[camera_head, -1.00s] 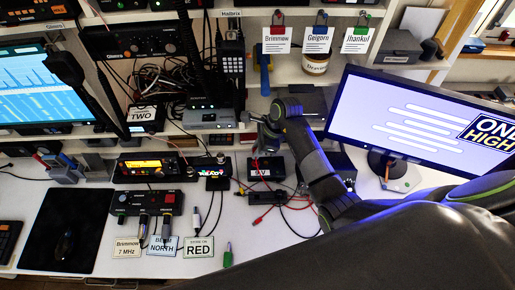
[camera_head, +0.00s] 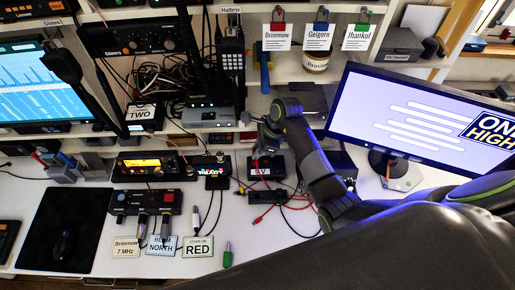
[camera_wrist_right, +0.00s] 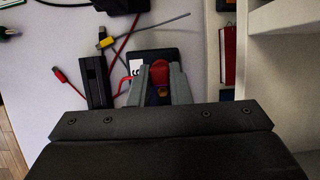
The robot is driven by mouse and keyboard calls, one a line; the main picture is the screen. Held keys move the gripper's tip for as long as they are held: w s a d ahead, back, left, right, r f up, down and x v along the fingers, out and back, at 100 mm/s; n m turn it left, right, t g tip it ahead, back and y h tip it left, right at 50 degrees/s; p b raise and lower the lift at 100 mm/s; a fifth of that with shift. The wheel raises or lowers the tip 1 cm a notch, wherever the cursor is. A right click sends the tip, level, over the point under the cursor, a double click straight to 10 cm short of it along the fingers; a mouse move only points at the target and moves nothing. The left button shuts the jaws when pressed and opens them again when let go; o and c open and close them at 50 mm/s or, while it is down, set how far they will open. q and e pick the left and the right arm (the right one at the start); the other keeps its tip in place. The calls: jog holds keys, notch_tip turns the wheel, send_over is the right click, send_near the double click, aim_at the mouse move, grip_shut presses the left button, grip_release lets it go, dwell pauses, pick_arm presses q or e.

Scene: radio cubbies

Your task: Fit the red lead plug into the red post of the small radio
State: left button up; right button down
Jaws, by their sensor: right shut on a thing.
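My right gripper (camera_wrist_right: 160,88) is shut on a red plug (camera_wrist_right: 160,72) in the wrist view. A brassy tip shows at the plug's near end. In the head view this gripper (camera_head: 264,134) is above a small black box (camera_head: 265,168) with a white label. In the wrist view the box (camera_wrist_right: 139,56) lies behind the fingers and is partly hidden by them. I cannot tell whether the plug touches it. A red lead (camera_wrist_right: 124,84) curves beside the fingers. I cannot clearly make out the small radio's red post. My left gripper is not in view.
A slim black unit (camera_wrist_right: 97,80) lies left of the fingers, with loose leads around it. A radio with an orange display (camera_head: 150,166) stands at left. A monitor (camera_head: 420,115) stands at right. A shelf (camera_wrist_right: 285,35) rises close at the wrist view's right.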

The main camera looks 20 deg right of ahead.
jog(key=shift+f+b, duration=0.85)
jog(key=shift+f, duration=0.2)
jog(key=c, duration=1.3)
grip_release()
jog(key=shift+o, duration=0.2)
jog(key=shift+r, duration=0.1)
jog(key=b+v, duration=0.1)
jog(key=v, duration=0.6)
jog(key=shift+r, duration=0.15)
jog(key=shift+s+d, duration=0.1)
